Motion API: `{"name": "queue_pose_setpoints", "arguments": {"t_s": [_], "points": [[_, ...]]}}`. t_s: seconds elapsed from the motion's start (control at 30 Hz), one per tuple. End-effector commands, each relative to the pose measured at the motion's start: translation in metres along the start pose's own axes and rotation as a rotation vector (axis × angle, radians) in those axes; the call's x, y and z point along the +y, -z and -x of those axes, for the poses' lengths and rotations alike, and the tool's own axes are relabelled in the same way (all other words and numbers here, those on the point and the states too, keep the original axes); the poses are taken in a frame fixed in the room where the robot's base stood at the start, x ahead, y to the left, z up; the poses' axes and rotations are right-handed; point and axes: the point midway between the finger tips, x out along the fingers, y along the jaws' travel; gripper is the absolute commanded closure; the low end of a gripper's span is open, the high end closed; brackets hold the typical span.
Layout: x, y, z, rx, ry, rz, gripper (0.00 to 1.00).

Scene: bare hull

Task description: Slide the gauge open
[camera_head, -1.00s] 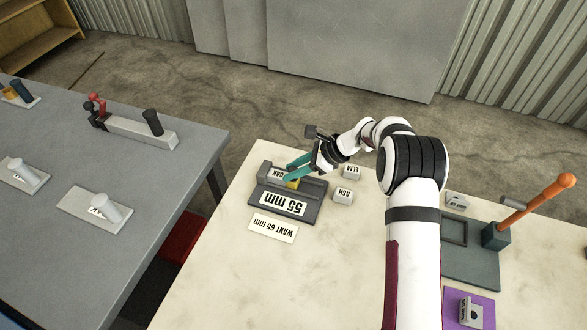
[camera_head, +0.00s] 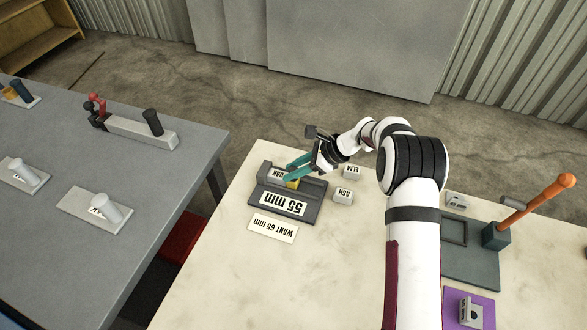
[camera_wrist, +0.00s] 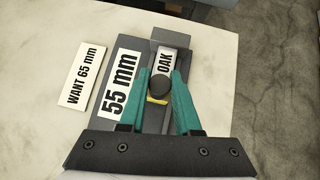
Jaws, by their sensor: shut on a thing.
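The gauge (camera_head: 312,188) is a dark grey base on the pale tabletop, with a white label reading 55 mm (camera_head: 284,203). A light block marked OAK (camera_wrist: 166,61) sits in the gauge at its grey end stop (camera_wrist: 168,34). The slide has a yellow part (camera_wrist: 156,100) with a round black knob (camera_wrist: 159,85) on it. My gripper (camera_wrist: 161,76) has its teal fingers on both sides of the knob and is shut on it. In the head view my gripper (camera_head: 291,172) reaches in from the right and hides the knob.
A card reading WANT 65 mm (camera_head: 273,228) lies in front of the gauge. Blocks marked ASH (camera_head: 343,195) and ELM (camera_head: 351,172) stand to its right. An orange-handled lever fixture (camera_head: 536,204) is at the far right. A grey table (camera_head: 120,190) stands apart at left.

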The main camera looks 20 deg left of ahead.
Motion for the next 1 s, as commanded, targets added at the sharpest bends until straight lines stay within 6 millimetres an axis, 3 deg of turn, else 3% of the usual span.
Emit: {"name": "queue_pose_setpoints", "arguments": {"t_s": [0.3,0.57,0.6,0.73,1.0], "points": [[0.005,0.023,0.025,-0.001,0.002,-0.002,1.0],[0.005,0.025,0.026,-0.001,0.0,0.001,1.0],[0.005,0.025,0.026,-0.001,0.0,0.001,0.65],[0.006,0.025,0.026,-0.001,0.0,0.001,0.41],[0.006,0.025,0.026,-0.001,0.0,0.0,0.38]]}}
